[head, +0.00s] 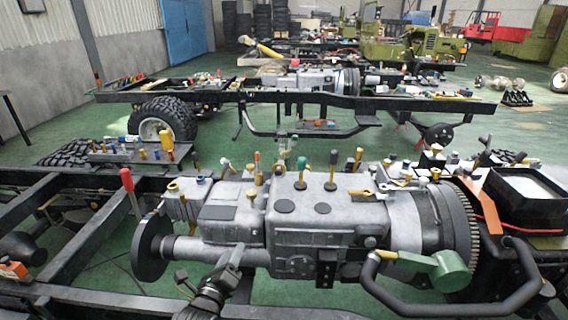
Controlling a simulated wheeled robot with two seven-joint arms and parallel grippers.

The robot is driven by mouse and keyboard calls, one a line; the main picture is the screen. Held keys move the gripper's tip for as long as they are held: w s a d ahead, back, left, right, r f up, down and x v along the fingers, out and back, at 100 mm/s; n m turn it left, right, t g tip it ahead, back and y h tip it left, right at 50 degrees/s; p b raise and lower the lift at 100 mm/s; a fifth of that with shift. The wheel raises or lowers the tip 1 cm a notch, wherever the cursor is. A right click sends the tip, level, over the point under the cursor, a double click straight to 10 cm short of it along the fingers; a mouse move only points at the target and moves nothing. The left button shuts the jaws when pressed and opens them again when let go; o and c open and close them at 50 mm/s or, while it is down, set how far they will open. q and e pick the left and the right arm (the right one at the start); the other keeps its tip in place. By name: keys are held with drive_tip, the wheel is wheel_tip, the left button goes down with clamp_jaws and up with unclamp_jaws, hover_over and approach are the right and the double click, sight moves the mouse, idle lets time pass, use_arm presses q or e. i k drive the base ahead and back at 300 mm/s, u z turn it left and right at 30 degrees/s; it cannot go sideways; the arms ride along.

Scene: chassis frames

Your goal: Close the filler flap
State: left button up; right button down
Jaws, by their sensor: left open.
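No part is plainly readable as the filler flap. The likeliest one is a green round piece (450,271) at the lower right, at the end of a short green neck. A black bent pipe (390,300) with a yellow band meets this neck. I cannot tell how far the piece stands open. My left gripper (222,272) seems to be the dark and grey shape at the bottom, left of centre, in front of the grey gearbox. It is open, and its fingertips are hard to make out. It is well to the left of the green piece. My right gripper is not in view.
The grey gearbox (310,225) fills the middle, with several small tools and fittings on top. A red-handled tool (127,180) stands at the left. A black tray (525,195) is at the right. Black frame rails (65,245) surround the gearbox. Another chassis stands behind.

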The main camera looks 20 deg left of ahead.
sight(279, 169)
drive_tip(key=i, duration=1)
